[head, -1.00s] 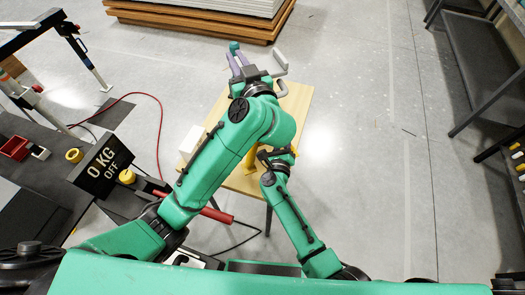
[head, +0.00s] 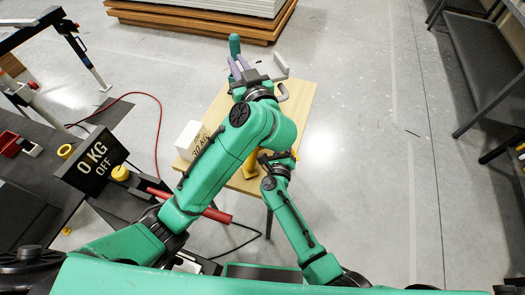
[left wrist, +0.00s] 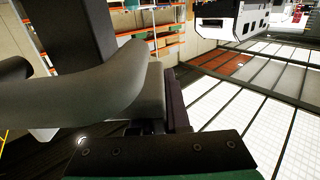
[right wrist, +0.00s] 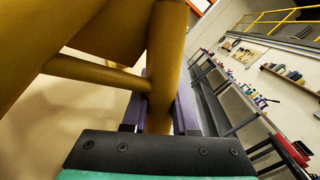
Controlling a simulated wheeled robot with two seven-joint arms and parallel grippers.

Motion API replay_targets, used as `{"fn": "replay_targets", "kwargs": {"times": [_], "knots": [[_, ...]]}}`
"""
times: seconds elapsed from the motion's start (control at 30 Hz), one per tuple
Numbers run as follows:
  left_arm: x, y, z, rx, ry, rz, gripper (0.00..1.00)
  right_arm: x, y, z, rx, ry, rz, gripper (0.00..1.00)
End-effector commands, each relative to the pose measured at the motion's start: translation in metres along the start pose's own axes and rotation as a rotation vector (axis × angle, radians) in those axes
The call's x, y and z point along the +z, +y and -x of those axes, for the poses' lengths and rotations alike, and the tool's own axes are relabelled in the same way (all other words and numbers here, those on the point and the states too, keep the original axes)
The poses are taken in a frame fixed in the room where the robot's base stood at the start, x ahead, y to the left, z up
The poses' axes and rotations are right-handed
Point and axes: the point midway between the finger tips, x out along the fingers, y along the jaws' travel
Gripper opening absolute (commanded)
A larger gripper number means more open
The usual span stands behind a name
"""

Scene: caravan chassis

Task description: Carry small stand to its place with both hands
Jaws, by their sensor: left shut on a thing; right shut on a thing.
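The small stand seems to be the yellow tubular frame (head: 251,163) seen low by the wooden top; most of it is hidden behind my left arm. In the right wrist view its yellow tube (right wrist: 165,60) runs between the fingers of my right gripper (right wrist: 158,115), which is shut on it. My left gripper (head: 240,66), with purple fingers, is over the far part of the wooden top. It is shut on a grey curved handle (left wrist: 85,85), which also shows in the head view (head: 284,68). I cannot tell whether the handle joins the stand.
The wooden-topped table (head: 300,105) carries a white box with a "20 KG" label (head: 193,138). A "0 KG OFF" sign (head: 95,158) stands at left with a red hose (head: 160,130). Stacked boards (head: 190,20) lie behind. Dark shelving (head: 475,60) stands at right; floor between is clear.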

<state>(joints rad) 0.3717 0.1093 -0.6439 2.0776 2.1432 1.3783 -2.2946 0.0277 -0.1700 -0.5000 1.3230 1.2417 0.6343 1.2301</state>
Motion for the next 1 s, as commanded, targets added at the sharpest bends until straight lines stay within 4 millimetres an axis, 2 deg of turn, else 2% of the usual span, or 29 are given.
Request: {"fn": "replay_targets", "kwargs": {"times": [0.03,0.1,0.47,0.57,0.83,1.0], "knots": [[0.004,0.000,0.000,-0.001,0.000,-0.002,0.21,-0.002,0.001,0.000,-0.002,-0.001,-0.001,0.35],[0.001,0.000,0.000,-0.001,-0.001,-0.002,0.44,-0.001,0.000,0.000,-0.001,0.000,-0.001,0.57],[0.001,0.000,0.005,0.001,-0.001,-0.001,0.44,-0.001,0.000,0.000,0.000,0.000,0.000,0.57],[0.002,0.001,0.021,0.002,-0.002,0.000,0.44,-0.001,0.000,0.000,0.000,0.000,0.000,0.57],[0.002,0.000,0.093,0.003,-0.004,0.002,0.44,-0.001,0.000,0.000,0.000,0.000,0.000,0.57],[0.001,0.000,0.118,0.000,-0.001,0.000,0.44,-0.001,0.000,0.000,0.000,0.000,0.000,0.57]]}}
